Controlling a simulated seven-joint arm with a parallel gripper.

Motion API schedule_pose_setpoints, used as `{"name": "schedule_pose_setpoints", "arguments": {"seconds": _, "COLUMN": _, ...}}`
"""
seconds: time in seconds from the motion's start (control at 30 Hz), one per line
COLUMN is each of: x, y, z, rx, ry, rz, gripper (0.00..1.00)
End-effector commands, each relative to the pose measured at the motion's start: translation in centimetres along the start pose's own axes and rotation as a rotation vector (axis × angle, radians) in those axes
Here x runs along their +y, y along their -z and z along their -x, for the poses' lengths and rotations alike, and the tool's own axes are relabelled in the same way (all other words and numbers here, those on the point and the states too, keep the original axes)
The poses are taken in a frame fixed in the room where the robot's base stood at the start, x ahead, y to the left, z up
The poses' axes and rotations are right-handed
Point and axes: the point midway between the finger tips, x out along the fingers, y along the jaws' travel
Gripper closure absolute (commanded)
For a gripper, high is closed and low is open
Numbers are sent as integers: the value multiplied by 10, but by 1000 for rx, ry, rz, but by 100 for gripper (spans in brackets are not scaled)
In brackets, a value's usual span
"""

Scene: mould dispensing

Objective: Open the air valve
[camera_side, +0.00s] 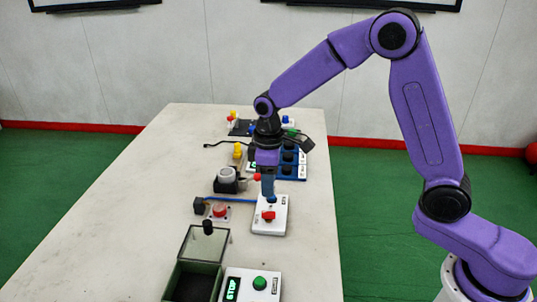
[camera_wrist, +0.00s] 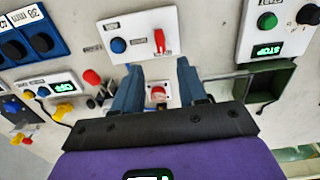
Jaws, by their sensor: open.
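A white panel (camera_side: 276,228) with a red lever (camera_side: 268,215) and a blue button stands below my gripper (camera_side: 268,196). The red lever looks like the air valve's handle, but the label is too small to read. In the wrist view the panel (camera_wrist: 138,48) lies just beyond my fingertips (camera_wrist: 159,68), with the red lever (camera_wrist: 159,41) on its right and the blue button (camera_wrist: 118,45) on its left. My gripper is open and points down, its two blue fingers apart with nothing held between them. I cannot tell whether a fingertip touches the panel.
A red button (camera_side: 220,209) on a small base sits left of the panel. A green box (camera_side: 200,266) with a raised lid and a white panel with a green button (camera_side: 259,283) stand in front. Several other devices stand behind. The table's left side (camera_side: 110,220) is clear.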

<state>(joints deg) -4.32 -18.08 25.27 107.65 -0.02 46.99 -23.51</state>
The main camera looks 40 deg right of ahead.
Motion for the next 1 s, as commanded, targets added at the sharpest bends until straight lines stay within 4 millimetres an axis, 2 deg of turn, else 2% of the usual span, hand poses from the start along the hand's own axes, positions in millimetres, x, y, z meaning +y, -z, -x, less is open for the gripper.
{"name": "schedule_pose_setpoints", "arguments": {"seconds": 0.03, "x": 0, "y": 1, "z": 12, "rx": 6, "ry": -3, "rz": 0, "gripper": 58}}
{"name": "schedule_pose_setpoints", "arguments": {"seconds": 0.2, "x": 0, "y": 1, "z": 45, "rx": 5, "ry": -2, "rz": 1, "gripper": 58}}
{"name": "schedule_pose_setpoints", "arguments": {"seconds": 0.4, "x": 0, "y": 1, "z": 70, "rx": 2, "ry": -1, "rz": 1, "gripper": 58}}
{"name": "schedule_pose_setpoints", "arguments": {"seconds": 0.6, "x": 0, "y": 0, "z": 78, "rx": 0, "ry": 0, "rz": 1, "gripper": 58}}
{"name": "schedule_pose_setpoints", "arguments": {"seconds": 1.0, "x": -5, "y": -3, "z": 79, "rx": 2, "ry": -1, "rz": 9, "gripper": 58}}
